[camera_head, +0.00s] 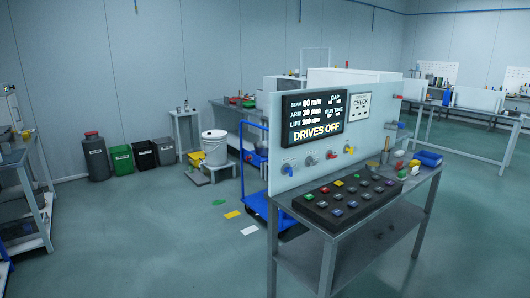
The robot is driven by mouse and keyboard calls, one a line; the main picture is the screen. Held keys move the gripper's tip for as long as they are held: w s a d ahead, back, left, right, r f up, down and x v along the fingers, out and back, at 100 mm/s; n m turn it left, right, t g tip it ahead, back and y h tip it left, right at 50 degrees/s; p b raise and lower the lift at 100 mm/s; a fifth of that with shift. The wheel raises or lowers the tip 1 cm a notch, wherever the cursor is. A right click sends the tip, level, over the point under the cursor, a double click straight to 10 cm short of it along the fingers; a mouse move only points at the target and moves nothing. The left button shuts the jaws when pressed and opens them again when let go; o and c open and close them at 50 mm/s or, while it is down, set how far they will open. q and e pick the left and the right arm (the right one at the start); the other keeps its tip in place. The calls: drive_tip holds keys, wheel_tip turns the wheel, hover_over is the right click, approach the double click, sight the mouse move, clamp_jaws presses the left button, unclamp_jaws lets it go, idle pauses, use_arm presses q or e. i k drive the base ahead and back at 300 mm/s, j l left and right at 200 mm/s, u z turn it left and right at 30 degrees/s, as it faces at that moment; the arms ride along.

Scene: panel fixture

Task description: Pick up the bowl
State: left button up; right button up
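I cannot make out a bowl for certain. A small dark grey rounded thing (262,147) shows at the blue cart behind the panel, partly hidden by the panel's left edge; I cannot tell what it is. A blue tray-like container (429,158) lies at the right end of the panel table, with small red and yellow things beside it. Neither of my grippers is in view.
A grey table (385,232) carries an upright panel (283,157) with a display (315,117) and a dark button box (350,203). A blue cart (254,205) stands behind it. A white bucket (214,147) and bins stand farther back. Open floor lies left.

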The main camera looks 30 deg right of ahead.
sight(265, 149)
drive_tip(key=i+l+z, duration=0.2)
drive_tip(key=i, duration=0.75)
drive_tip(key=i+l+z, duration=0.15)
drive_tip(key=i, duration=0.75)
drive_tip(key=i+j, duration=0.15)
drive_tip(key=i, duration=0.65)
drive_tip(key=i+j, duration=0.1)
drive_tip(key=i, duration=0.7)
drive_tip(key=i+j, duration=0.15)
drive_tip(key=i, duration=0.65)
drive_tip(key=i+l+z, duration=0.1)
drive_tip(key=i+z, duration=0.8)
drive_tip(key=i+j+z, duration=0.3)
drive_tip(key=i+z, duration=0.15)
drive_tip(key=i+j+z, duration=0.4)
